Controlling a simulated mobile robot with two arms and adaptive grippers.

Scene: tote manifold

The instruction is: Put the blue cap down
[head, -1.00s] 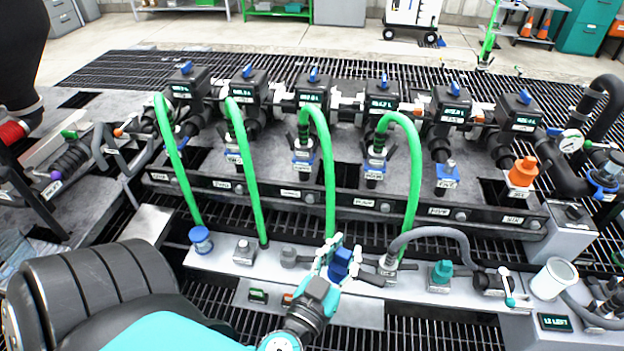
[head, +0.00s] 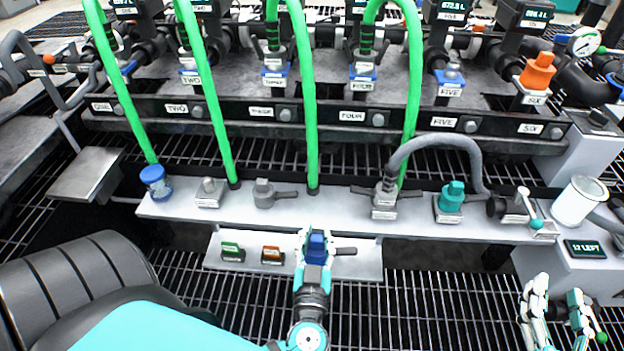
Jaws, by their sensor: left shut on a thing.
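My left gripper (head: 315,250) is shut on the blue cap (head: 316,244), gripping it between its two pale fingers. The cap is over the lower grey plate (head: 345,272) in front of the white shelf, right of the green and orange pieces. A dark handle-like bar (head: 345,251) sticks out to the right of the cap; I cannot tell whether it belongs to the cap. I cannot tell whether the cap touches the plate, as the fingers hide its lower part. My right gripper (head: 556,306) is open and empty at the lower right, over the grating.
Green hoses (head: 308,120) hang behind. A white cup (head: 580,202) stands right.

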